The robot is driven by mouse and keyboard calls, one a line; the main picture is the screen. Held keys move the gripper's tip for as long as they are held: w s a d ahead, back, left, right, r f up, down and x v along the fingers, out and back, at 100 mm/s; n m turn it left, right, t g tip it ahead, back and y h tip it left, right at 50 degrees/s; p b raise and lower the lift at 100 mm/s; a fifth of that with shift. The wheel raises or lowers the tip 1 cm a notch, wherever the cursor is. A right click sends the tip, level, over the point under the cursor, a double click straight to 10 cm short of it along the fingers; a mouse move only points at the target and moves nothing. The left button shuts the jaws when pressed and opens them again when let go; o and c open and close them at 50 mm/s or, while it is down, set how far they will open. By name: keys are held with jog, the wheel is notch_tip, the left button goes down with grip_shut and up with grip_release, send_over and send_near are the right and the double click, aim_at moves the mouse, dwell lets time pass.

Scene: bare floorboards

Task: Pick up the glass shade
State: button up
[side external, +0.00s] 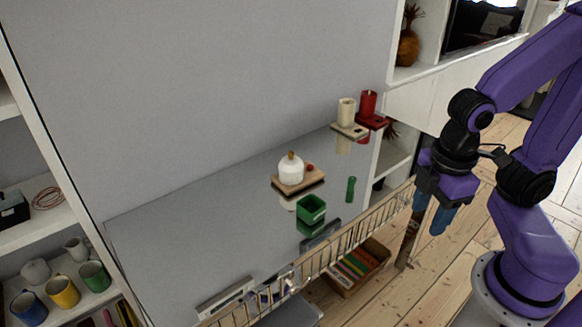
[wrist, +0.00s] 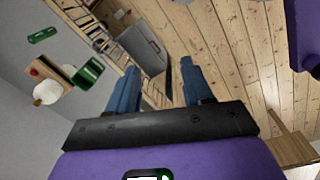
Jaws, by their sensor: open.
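What looks like the glass shade (side external: 291,171) is a white, rounded piece with a brownish knob on top. It stands upright on a small wooden board (side external: 314,180) on the grey reflective surface, with a small red item beside it. In the wrist view the white shade (wrist: 47,93) shows at the left, partly cut by the board (wrist: 50,72). My gripper (side external: 432,217) is open and empty, with blue fingers pointing down. It hangs to the right of the surface, beyond the wire rail and well away from the shade. Both fingers (wrist: 158,72) show apart in the wrist view.
A green square bowl (side external: 311,214) and a green cylinder (side external: 351,189) stand between the shade and the rail. Cream (side external: 347,112) and red (side external: 368,104) holders stand at the back right. A wire rail (side external: 352,243) runs along the front edge. Mugs (side external: 62,291) fill a left shelf.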

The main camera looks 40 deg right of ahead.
jog(key=w+a+f+n+t+h, duration=0.1)
jog(key=w+f+n+t+h, duration=0.2)
jog(key=w, duration=0.9)
jog(key=w+a+f+n+t+h, duration=0.1)
jog(key=w+n+h, duration=0.3)
jog(key=w, duration=0.7)
jog(key=n+t+h, duration=0.3)
jog(key=n+t, duration=0.1)
jog(key=n, duration=0.2)
send_near(291, 154)
jog(key=x, duration=0.7)
jog(key=shift+w+d, duration=0.15)
jog(key=shift+d, duration=0.15)
jog(key=shift+f+x, duration=0.2)
jog(key=shift+x, duration=2.45)
jog(key=shift+a, duration=0.15)
grip_shut()
